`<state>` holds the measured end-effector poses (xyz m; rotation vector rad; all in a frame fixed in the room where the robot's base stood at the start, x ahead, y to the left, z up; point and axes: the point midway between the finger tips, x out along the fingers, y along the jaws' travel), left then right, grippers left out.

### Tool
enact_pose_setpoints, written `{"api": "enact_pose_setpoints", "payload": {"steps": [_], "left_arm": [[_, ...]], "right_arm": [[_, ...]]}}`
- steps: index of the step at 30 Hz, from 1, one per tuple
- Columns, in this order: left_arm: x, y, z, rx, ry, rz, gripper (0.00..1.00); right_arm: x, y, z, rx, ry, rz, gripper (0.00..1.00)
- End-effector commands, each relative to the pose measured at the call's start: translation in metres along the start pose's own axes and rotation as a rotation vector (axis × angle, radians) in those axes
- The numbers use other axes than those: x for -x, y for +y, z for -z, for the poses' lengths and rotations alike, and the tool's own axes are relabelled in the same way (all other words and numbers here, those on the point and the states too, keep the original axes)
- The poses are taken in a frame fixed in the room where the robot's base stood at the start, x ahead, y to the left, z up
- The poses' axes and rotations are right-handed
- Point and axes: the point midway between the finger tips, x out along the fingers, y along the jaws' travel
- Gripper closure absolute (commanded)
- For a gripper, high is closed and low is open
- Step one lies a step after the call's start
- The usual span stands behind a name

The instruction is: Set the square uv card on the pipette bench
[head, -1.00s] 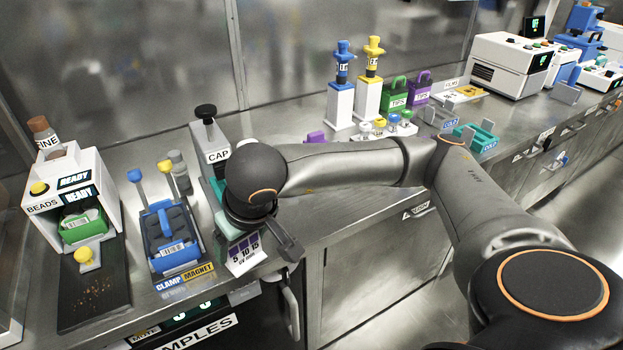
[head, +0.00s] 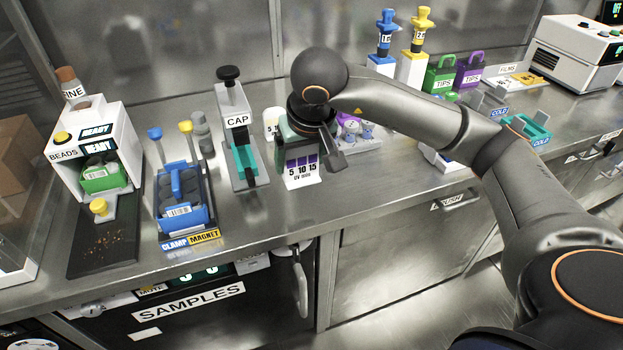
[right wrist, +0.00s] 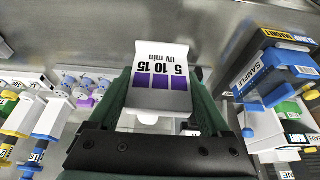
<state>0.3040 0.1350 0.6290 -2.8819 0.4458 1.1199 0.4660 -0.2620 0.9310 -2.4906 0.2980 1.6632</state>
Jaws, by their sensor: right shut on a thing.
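The square UV card (head: 302,169) is white with purple squares and the print "5 10 15 UV min". My right gripper (head: 298,138) is shut on it, seen from behind the wrist in the head view. In the right wrist view the card (right wrist: 160,65) sits between the two dark green fingers (right wrist: 162,100). In the head view the card is over the steel bench (head: 275,215), just right of the CAP station. I cannot tell whether it touches the bench top. The blue pipette (head: 386,35) and yellow pipette (head: 421,32) stand on white stands behind my right arm. My left gripper is not in view.
The CAP station (head: 235,120) stands close left of the card. A rack of round-topped items (head: 362,135) is close right, partly hidden by my arm. The blue clamp magnet rack (head: 182,200) and the BEADS machine (head: 90,145) are farther left. Bench in front of the card is clear.

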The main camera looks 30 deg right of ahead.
Motion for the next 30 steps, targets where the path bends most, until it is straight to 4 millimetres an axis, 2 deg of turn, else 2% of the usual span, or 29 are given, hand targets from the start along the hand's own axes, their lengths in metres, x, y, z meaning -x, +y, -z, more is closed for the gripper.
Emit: {"api": "enact_pose_setpoints", "payload": {"steps": [1, 3, 13, 18, 30], "left_arm": [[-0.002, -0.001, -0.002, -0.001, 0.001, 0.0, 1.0], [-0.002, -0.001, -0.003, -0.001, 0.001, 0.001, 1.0], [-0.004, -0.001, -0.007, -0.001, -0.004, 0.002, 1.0], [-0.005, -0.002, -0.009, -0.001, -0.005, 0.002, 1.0], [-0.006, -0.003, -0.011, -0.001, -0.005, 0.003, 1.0]], "right_arm": [[-0.014, 0.008, -0.001, -0.002, -0.005, -0.005, 0.72], [-0.026, 0.014, 0.0, -0.002, -0.004, -0.003, 0.72], [-0.057, 0.031, 0.004, -0.001, -0.003, -0.004, 0.72], [-0.078, 0.029, -0.006, 0.003, -0.002, 0.0, 0.72], [-0.084, 0.029, -0.009, 0.002, 0.0, 0.0, 0.72]]}}
